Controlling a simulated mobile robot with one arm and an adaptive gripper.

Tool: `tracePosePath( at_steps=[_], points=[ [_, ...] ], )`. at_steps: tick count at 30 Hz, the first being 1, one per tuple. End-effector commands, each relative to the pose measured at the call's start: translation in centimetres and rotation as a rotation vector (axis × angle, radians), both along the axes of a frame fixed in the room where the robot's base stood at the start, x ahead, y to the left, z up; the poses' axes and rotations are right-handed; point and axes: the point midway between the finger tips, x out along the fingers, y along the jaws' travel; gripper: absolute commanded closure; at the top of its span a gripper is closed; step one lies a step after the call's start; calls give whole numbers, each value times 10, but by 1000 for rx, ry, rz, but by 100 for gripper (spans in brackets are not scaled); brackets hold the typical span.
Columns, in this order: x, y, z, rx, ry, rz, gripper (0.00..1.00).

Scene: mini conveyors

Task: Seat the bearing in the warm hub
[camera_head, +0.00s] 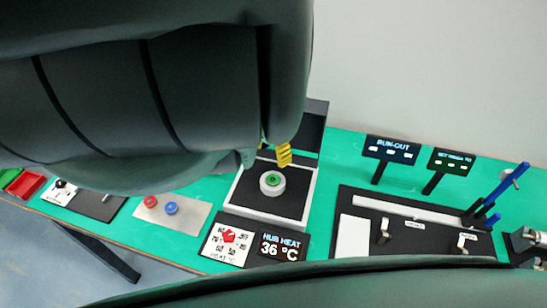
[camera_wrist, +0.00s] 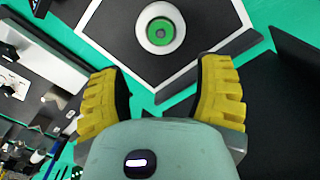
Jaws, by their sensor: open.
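A white round hub (camera_head: 265,189) stands on the dark plate of a white-framed heater box (camera_head: 306,205). A green ring with a small grey centre (camera_head: 273,181) shows inside it, and I cannot tell how deep it sits. In the wrist view the white hub (camera_wrist: 146,40) and the green ring (camera_wrist: 160,40) are beyond my fingertips. My gripper (camera_wrist: 163,75) is open, with two yellow ribbed fingers apart and nothing between them. In the head view its yellow finger (camera_head: 284,155) shows just above and behind the hub. My arm hides part of the bench.
The hub heat display (camera_head: 283,246) reads 36 °C, beside a red-knob dial panel (camera_head: 229,236). A plate with red and blue buttons (camera_head: 171,208) lies left. A dark fixture board (camera_head: 400,250) with a blue lever (camera_head: 507,184) lies right. Display stands (camera_head: 391,150) are behind it.

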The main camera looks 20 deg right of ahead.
Motion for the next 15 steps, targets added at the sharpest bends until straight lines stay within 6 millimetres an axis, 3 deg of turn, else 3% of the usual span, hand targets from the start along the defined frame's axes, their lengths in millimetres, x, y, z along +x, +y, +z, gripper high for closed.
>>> tracePosePath(
  at_steps=[6,15],
  points=[
    [2,-1,17,-1,-4,-2,35],
    [0,1,23,2,-2,-1,35]
  ],
)
